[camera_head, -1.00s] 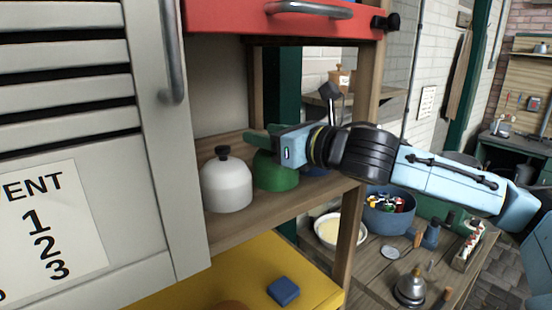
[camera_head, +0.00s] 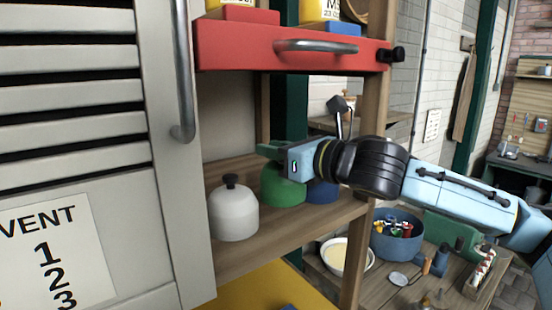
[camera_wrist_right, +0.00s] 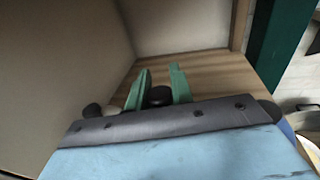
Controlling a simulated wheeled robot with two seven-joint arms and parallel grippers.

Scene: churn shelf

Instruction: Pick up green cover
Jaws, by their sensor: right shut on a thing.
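The green cover (camera_head: 281,192) is a dome on the wooden shelf, between a white cover (camera_head: 234,212) on its left and a blue cover (camera_head: 322,191) on its right. My right gripper (camera_head: 268,150) comes in from the right over the top of the green cover and hides its knob in the head view. In the right wrist view a dark knob (camera_wrist_right: 159,96) sits between the two green fingers of my right gripper (camera_wrist_right: 160,88), which is shut on it. The green dome itself is hidden in the wrist view. My left gripper is not in view.
A red drawer (camera_head: 300,50) with a metal handle hangs above the shelf. A grey louvred door (camera_head: 165,230) stands at the left and a wooden post (camera_head: 371,120) at the right. A blue bowl (camera_head: 396,240) stands on the lower table.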

